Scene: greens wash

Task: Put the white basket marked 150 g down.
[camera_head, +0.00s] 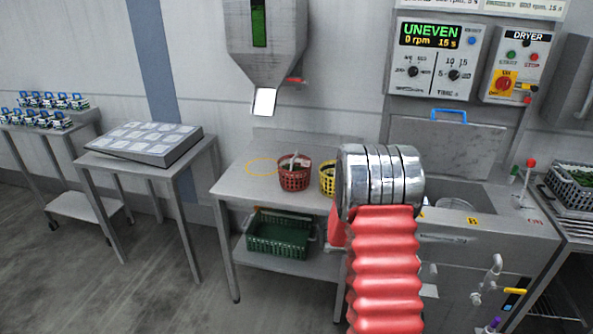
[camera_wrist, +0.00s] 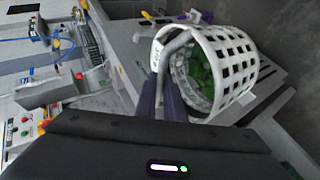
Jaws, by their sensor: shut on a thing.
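The white basket (camera_wrist: 232,65) shows in the wrist view, tilted in the picture, with dark green leaves (camera_wrist: 200,72) inside. My gripper (camera_wrist: 168,85) has its two dark fingers shut on the basket's grey handle, at the near side of the basket. I cannot read a 150 g mark on it. In the head view my arm's chrome and red bellows part fills the middle right, and the gripper and white basket are hidden there.
A red basket (camera_head: 294,178) and a yellow basket (camera_head: 327,178) stand on the metal table (camera_head: 235,188), beside a yellow ring mark (camera_head: 261,167). A green crate (camera_head: 279,236) sits on the shelf below. The dryer's display (camera_head: 430,35) reads UNEVEN, and a dark crate (camera_head: 575,190) stands far right.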

